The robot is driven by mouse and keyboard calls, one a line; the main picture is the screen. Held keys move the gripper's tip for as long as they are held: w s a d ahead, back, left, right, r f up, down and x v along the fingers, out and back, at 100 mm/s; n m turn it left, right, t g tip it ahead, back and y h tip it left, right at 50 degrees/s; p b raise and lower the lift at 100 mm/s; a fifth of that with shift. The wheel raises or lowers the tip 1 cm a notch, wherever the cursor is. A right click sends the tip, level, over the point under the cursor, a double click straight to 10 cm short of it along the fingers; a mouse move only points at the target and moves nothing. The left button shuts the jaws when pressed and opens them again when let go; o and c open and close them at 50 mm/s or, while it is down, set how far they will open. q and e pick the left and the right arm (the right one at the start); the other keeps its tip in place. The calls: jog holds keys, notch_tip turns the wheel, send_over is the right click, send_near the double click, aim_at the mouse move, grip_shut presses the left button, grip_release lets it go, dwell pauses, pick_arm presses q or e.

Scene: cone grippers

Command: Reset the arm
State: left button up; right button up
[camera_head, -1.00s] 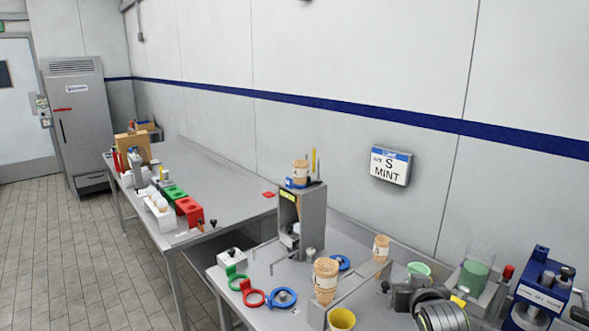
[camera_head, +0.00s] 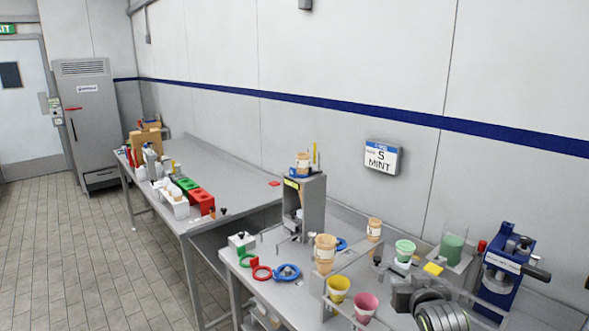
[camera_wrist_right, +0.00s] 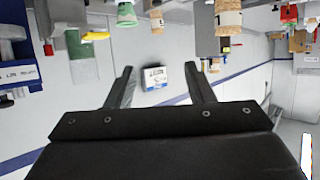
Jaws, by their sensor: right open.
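My right gripper (camera_head: 398,272) is in the lower right of the head view, over the near table beside the paper-cup cones. In the right wrist view its two dark fingers (camera_wrist_right: 160,72) stand wide apart with nothing between them. That view is upside down, with the wall sign (camera_wrist_right: 155,77) showing beyond the fingers. My right arm (camera_head: 440,312) enters from the bottom edge. My left arm and gripper are out of view.
Wrapped cones (camera_head: 325,248), a yellow cup (camera_head: 338,288), a pink cup (camera_head: 365,305) and a green cup (camera_head: 404,250) stand close to the gripper. A blue press (camera_head: 507,265) is at right. A grey dispenser (camera_head: 312,205) stands left. The wall is behind.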

jog(key=s+d+f+g, duration=0.2)
jog(key=s+f, duration=0.6)
jog(key=s+d+f+g, duration=0.1)
jog(key=s+f+g, duration=0.2)
jog(key=s, duration=0.8)
jog(key=s+f+g, duration=0.2)
jog(key=s+f, duration=0.2)
jog(key=s, duration=0.8)
jog(key=s+d+f+g, duration=0.1)
jog(key=s+f+g, duration=0.2)
jog(key=s, duration=0.8)
notch_tip(320, 180, down, 32)
jog(key=d+g+b, duration=0.1)
jog(key=d+b, duration=0.1)
jog(key=b, duration=0.4)
pick_arm(q)
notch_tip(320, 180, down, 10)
jog(key=b, duration=0.4)
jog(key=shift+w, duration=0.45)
pick_arm(e)
jog(key=s+a+f+g, duration=0.1)
jog(key=s+f, duration=1.3)
jog(key=f, duration=0.4)
jog(key=shift+s+a, duration=0.3)
jog(key=shift+s, duration=0.1)
jog(key=shift+f, duration=0.1)
